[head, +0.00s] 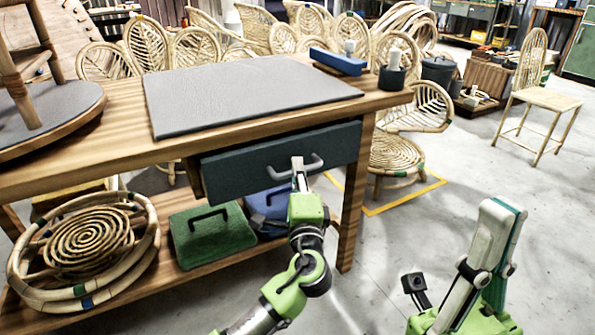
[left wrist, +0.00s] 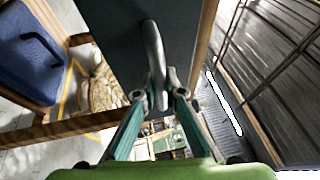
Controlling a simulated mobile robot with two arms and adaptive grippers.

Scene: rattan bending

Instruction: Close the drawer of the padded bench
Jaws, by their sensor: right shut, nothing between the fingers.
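The padded bench is a wooden table with a grey pad (head: 245,92) on its top. Its dark blue-grey drawer (head: 235,170) stands partly out from under the top, and part of its side shows at the left. My left gripper (head: 298,172) is at the curved metal handle (head: 318,162) in the middle of the drawer front. In the left wrist view its teal fingers (left wrist: 160,98) close in on both sides of the handle (left wrist: 154,55). My right gripper (head: 500,208) is shut and empty, raised in the lower right, apart from the bench.
The lower shelf carries a round rattan piece (head: 85,240), a green case (head: 212,238) and a blue case (head: 268,208). A blue tool (head: 338,62) and a dark cup (head: 391,80) stand on the bench top.

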